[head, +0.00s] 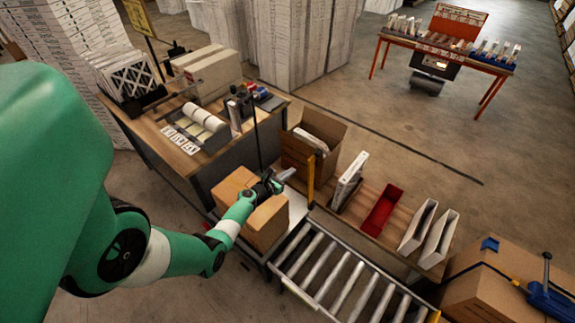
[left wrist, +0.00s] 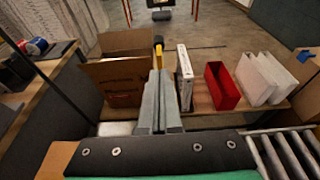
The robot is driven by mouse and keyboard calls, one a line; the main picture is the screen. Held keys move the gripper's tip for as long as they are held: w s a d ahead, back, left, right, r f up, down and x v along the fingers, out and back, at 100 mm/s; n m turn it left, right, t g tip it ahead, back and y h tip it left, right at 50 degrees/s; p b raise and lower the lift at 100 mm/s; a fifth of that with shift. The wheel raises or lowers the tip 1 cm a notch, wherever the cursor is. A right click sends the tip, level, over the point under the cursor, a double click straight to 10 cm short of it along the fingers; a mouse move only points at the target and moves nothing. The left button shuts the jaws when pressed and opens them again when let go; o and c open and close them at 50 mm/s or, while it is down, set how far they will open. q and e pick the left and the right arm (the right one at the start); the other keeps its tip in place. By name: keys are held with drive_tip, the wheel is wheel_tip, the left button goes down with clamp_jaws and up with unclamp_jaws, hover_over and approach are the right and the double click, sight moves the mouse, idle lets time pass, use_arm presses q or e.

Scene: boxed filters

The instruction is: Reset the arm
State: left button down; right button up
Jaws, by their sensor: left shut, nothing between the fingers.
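My left gripper (head: 284,176) is above the closed cardboard box (head: 236,192) beside the roller conveyor. In the left wrist view its two grey fingers (left wrist: 159,92) are together, with nothing between them. My green left arm comes in from the left and passes over the near side of the box. My right gripper is in neither view.
An open cardboard box (head: 310,145) stands behind the gripper. White filters (head: 349,180) and a red bin (head: 383,210) are on the wooden shelf behind the roller conveyor (head: 345,275). A blue tape dispenser (head: 548,298) lies on a box at right. A workbench (head: 180,140) stands at left.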

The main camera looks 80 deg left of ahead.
use_arm(q)
drive_tip(key=shift+s+d+r, duration=0.3)
drive_tip(key=shift+s+r, duration=0.05)
drive_tip(key=shift+r, duration=0.05)
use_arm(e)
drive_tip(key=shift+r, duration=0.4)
